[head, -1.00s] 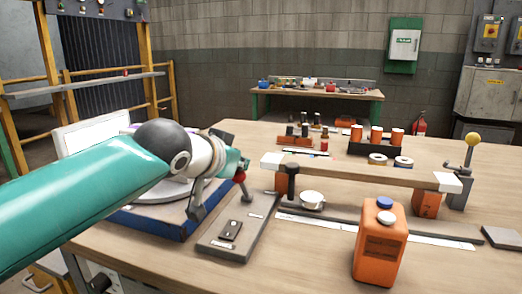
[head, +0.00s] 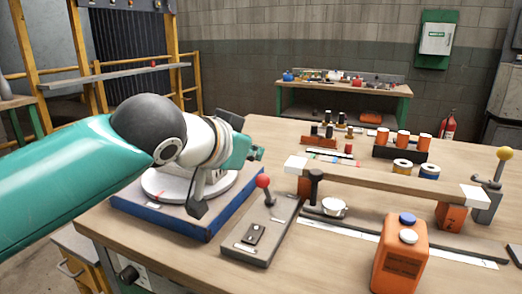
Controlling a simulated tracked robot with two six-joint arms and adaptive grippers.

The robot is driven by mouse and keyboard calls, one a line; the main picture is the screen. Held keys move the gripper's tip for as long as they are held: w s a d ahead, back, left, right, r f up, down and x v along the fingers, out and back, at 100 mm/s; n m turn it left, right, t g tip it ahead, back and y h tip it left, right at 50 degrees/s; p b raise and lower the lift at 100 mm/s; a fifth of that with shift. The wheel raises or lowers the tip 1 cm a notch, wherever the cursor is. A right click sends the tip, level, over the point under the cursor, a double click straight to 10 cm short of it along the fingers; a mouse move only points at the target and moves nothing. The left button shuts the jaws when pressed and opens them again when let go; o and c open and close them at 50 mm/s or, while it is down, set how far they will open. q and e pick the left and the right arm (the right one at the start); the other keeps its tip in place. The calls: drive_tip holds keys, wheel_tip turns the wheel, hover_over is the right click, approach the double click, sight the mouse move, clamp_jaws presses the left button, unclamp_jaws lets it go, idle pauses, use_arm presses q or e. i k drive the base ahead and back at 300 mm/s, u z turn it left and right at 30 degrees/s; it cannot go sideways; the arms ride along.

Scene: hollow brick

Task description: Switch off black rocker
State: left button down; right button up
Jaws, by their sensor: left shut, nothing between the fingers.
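The black rocker (head: 254,234) is a small dark switch on a flat grey panel (head: 236,250) near the front of the wooden bench. A lever with a red ball knob (head: 263,182) stands on the same panel, behind the rocker. My left gripper (head: 199,206) is shut and empty above the blue-edged base with a white round plate, left of the panel and apart from the rocker. The arm hides part of that plate. Which way the rocker is tipped is too small to tell. My right gripper is not in view.
An orange jug (head: 400,258) stands right of the panel. A beam (head: 385,178) with white ends bridges the bench behind it, with a small white cup (head: 333,208) near its left end. A yellow-ball lever (head: 504,154) stands far right. Bare wood lies between panel and jug.

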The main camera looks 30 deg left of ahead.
sight(256, 232)
drive_tip(key=k, duration=1)
